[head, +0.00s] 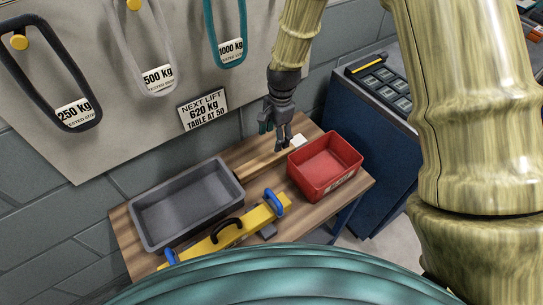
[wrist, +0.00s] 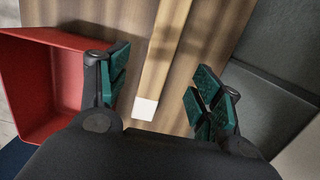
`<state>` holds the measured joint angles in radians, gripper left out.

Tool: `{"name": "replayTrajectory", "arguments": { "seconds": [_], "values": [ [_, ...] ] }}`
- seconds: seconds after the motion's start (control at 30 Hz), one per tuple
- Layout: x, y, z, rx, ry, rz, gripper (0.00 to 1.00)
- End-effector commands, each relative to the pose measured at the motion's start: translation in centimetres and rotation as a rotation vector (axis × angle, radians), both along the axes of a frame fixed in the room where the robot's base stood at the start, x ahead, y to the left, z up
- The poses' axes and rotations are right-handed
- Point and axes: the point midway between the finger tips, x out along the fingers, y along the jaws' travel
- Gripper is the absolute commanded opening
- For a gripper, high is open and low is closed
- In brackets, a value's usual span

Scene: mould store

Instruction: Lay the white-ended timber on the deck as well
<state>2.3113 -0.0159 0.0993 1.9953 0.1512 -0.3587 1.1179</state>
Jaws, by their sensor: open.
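The white-ended timber (head: 264,164) is a pale wooden bar lying on the wooden table top, between the grey tray and the red bin. In the wrist view the timber (wrist: 162,62) runs away from me, its white end nearest. My gripper (head: 283,147) points down over the timber close to its white end. In the wrist view my gripper (wrist: 158,92) is open, with one green-padded finger on each side of the timber and visible gaps. The timber's far end is out of the wrist view. I cannot tell which surface is the deck.
The red bin (head: 326,166) stands right of the timber and the grey tray (head: 188,203) left. A yellow beam with blue hooks (head: 233,229) lies in front. A blue cabinet (head: 365,150) stands beyond the table (head: 347,195). Slings hang on the wall board (head: 140,115).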

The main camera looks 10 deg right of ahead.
Motion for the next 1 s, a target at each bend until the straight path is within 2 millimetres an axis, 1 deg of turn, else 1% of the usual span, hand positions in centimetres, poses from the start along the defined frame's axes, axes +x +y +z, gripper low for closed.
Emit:
{"name": "replayTrajectory", "arguments": {
  "seconds": [0.13, 0.43, 0.6, 0.83, 1.0],
  "values": [
    [-0.1, 0.1, -1.1, -0.001, 0.001, -0.001, 0.65],
    [-0.3, 0.4, -4.4, -0.001, 0.002, -0.002, 0.65],
    [-0.2, 0.5, -5.4, 0.000, 0.000, -0.001, 0.65],
    [-0.2, 0.6, -6.1, 0.000, 0.001, -0.001, 0.65],
    [-0.2, 0.7, -7.7, 0.000, 0.002, -0.002, 0.65]
  ]
}}
